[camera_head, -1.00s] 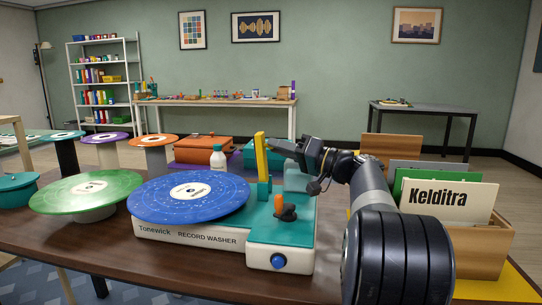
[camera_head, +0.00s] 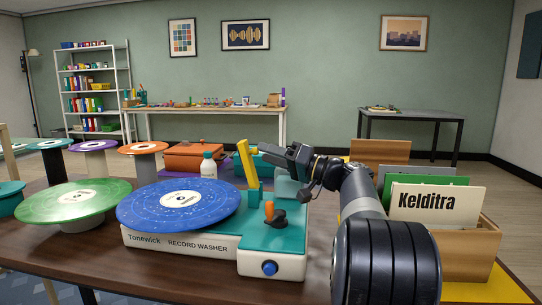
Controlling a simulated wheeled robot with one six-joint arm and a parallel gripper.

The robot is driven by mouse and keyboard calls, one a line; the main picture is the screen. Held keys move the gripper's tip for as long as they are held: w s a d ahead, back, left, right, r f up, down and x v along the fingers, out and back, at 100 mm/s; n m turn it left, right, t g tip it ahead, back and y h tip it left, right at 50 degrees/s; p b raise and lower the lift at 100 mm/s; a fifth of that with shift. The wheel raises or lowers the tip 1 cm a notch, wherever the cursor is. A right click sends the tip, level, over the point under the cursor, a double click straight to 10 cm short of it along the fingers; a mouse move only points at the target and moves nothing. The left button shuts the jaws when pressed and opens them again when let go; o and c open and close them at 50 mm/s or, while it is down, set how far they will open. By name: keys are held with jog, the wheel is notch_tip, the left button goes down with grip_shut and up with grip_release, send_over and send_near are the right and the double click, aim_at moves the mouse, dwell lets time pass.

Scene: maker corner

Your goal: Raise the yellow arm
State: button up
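The yellow arm (camera_head: 246,161) stands on a teal post (camera_head: 254,194) at the back of the record washer (camera_head: 195,245). It is nearly upright, its top leaning a little to the left. A blue record (camera_head: 181,203) lies on the washer's platter, left of the arm. My gripper (camera_head: 262,149) is just right of the yellow arm's upper part, its fingers pointing left toward it. I cannot tell whether they touch the arm, or whether the fingers are open or shut.
The washer's top has an orange-tipped lever (camera_head: 270,212) and its front a blue knob (camera_head: 269,268). A white bottle (camera_head: 208,166) stands behind the record. A green record (camera_head: 68,199) is at left, and a wooden record crate (camera_head: 462,245) at right, beside my arm.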

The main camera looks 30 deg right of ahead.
notch_tip(320, 180, up, 10)
jog(key=p, duration=0.4)
jog(key=shift+f, duration=0.1)
notch_tip(320, 180, down, 10)
jog(key=b, duration=0.3)
jog(key=shift+r, duration=0.2)
jog(key=shift+w+a, duration=0.1)
jog(key=shift+w, duration=0.05)
jog(key=shift+f, duration=0.1)
